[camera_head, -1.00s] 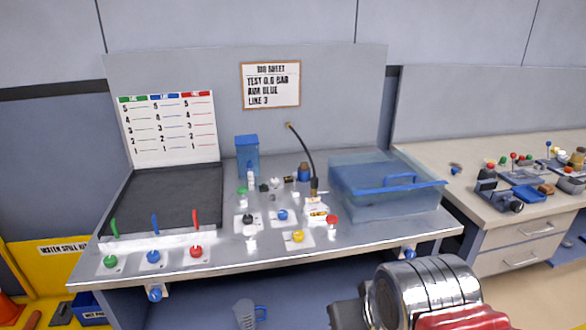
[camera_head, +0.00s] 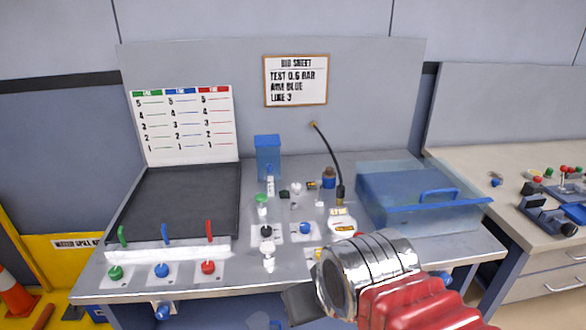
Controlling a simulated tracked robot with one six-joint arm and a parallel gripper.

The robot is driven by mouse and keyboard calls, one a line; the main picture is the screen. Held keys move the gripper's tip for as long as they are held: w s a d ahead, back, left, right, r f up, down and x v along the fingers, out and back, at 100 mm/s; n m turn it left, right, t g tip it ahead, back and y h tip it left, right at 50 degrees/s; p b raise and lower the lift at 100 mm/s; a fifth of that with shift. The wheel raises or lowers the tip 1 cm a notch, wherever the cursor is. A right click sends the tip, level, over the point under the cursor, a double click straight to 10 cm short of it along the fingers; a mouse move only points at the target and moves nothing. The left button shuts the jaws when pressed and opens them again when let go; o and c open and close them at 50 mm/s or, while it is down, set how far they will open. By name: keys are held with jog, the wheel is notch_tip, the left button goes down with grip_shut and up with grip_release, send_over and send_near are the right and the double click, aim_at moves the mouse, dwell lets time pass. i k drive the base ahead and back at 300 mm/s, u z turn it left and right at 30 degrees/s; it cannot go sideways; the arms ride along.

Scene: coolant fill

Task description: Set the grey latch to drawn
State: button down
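I cannot pick out a grey latch for certain among the small fittings on the steel bench (camera_head: 190,282). In the middle of the bench a black knob (camera_head: 266,231) and a blue knob (camera_head: 306,228) sit on pale plates, with a white knob (camera_head: 268,250) in front. A yellow knob (camera_head: 320,254) is partly covered by my arm. My chrome and red arm fills the lower middle. A dark grey part at its end (camera_head: 302,304) appears to be my gripper, in front of the bench edge; its fingers cannot be made out and no held object shows.
Green (camera_head: 115,272), blue (camera_head: 161,270) and red (camera_head: 208,267) knobs line the front left, before a black panel (camera_head: 180,200). A translucent blue tub (camera_head: 375,215) stands at right. A black hose (camera_head: 328,155) curves up behind the fittings. A second bench (camera_head: 470,160) lies farther right.

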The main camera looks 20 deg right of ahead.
aim_at(317, 182)
jog(key=u, duration=0.5)
jog(key=i, duration=1)
jog(key=u, duration=0.15)
